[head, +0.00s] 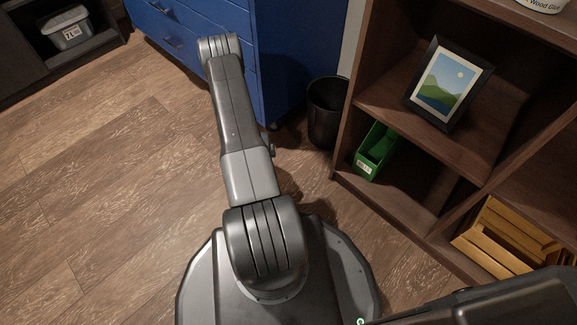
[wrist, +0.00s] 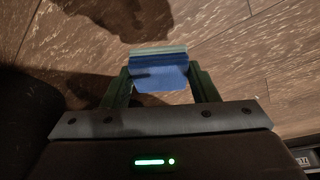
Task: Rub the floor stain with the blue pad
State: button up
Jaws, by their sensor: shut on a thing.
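The blue pad (wrist: 160,72) shows in the wrist view, between the two dark green fingers of my gripper (wrist: 159,84). My gripper is shut on it. The pad has a paler, layered far edge. A dark brown patch on the wood floor (wrist: 128,16), which looks like the stain, lies beyond the pad at the top edge of the wrist view and is partly cut off. The pad appears apart from it. I cannot tell how high the pad is above the floor. Neither pad, stain nor gripper shows in the head view.
In the head view, a blue drawer cabinet (head: 272,62) stands behind my arm. A black bin (head: 327,112) is beside it. A brown shelf (head: 398,205) at the right holds a picture frame (head: 448,82) and a green bin (head: 376,150). The floor at left (head: 90,170) is clear.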

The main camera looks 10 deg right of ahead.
jog(key=shift+r+p, duration=0.35)
jog(key=shift+r, duration=1)
